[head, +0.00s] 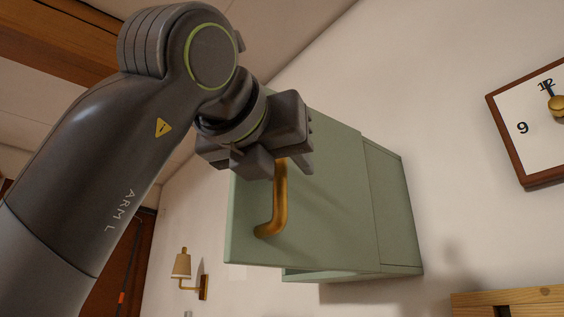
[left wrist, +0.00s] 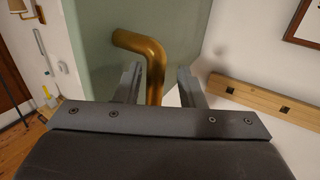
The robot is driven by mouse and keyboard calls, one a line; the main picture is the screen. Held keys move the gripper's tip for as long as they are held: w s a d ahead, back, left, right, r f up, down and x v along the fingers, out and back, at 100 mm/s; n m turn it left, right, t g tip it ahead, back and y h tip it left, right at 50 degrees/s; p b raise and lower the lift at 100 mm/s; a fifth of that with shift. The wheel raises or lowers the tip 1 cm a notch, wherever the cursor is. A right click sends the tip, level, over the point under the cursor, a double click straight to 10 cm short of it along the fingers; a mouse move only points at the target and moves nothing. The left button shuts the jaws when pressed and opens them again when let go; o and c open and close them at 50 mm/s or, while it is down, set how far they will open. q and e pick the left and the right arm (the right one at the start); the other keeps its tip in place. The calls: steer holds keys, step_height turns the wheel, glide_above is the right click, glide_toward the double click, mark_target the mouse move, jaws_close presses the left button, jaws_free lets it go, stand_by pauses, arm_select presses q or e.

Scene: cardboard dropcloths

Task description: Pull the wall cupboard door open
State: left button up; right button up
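The pale green wall cupboard (head: 395,210) hangs on the white wall in the head view. Its door (head: 325,215) appears ajar, with its left edge standing out from the body and a gap along the bottom. A bent brass handle (head: 278,205) is on the door; its upper part is hidden by my left gripper (head: 284,148). In the left wrist view, the handle (left wrist: 154,75) passes between the two fingers of my left gripper (left wrist: 158,72). A gap shows on each side, so the gripper is open around the handle. My right gripper is in no view.
A framed clock (head: 535,120) hangs right of the cupboard. A wooden rail (head: 510,300) is on the wall at lower right. A wall lamp (head: 182,265) is at lower left. The wall beside the cupboard is otherwise clear.

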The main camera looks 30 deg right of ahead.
arm_select(q)
steer(key=shift+a, duration=0.1)
steer(key=shift+s+a+f, duration=0.1)
steer(key=shift+a, duration=0.15)
steer(key=b+v, duration=0.6)
steer(key=v, duration=1)
steer(key=shift+s+a, duration=0.3)
steer(key=shift+w, duration=0.1)
